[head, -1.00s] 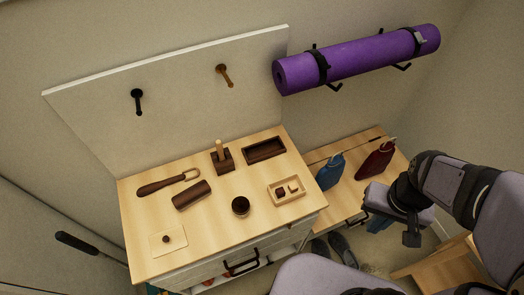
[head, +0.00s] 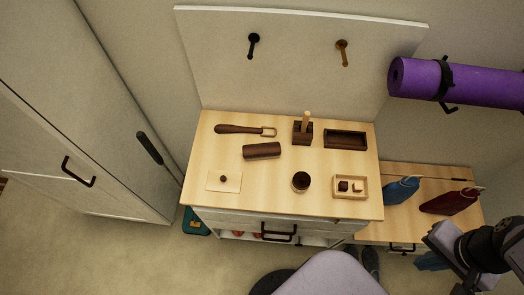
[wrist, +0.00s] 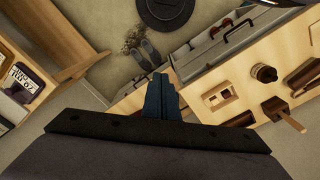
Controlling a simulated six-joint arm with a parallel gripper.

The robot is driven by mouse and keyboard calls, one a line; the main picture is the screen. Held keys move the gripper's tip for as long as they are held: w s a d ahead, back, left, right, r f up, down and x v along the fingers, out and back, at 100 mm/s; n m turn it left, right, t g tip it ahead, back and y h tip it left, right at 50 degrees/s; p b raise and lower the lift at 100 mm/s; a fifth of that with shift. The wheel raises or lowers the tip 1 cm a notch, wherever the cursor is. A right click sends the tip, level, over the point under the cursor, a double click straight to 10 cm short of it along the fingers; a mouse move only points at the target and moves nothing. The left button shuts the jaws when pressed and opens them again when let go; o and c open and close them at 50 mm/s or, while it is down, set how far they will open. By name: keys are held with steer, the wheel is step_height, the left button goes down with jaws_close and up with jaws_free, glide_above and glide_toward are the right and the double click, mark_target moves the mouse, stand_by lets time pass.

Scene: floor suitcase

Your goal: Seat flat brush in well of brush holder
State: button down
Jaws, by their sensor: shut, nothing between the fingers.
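The flat brush, as far as I can tell the dark oblong wooden block (head: 262,151), lies on the light wooden cabinet top, left of centre in the head view. The brush holder appears to be the dark rectangular tray (head: 345,139) with a recessed well at the back right; the well looks empty. In the wrist view the likely brush (wrist: 303,75) shows at the right edge. My gripper (head: 432,262) is at the lower right of the head view, well away from both. In the wrist view its bluish fingers (wrist: 161,97) are together and hold nothing.
A dark block with a pale upright peg (head: 303,130) stands between brush and tray. A loop-ended handle (head: 245,130), round dark pot (head: 301,181), small pale tray (head: 350,188) and knobbed plate (head: 224,181) share the cabinet top.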

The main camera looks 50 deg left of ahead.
steer(key=c, duration=1)
jaws_free()
steer(key=shift+c, duration=0.2)
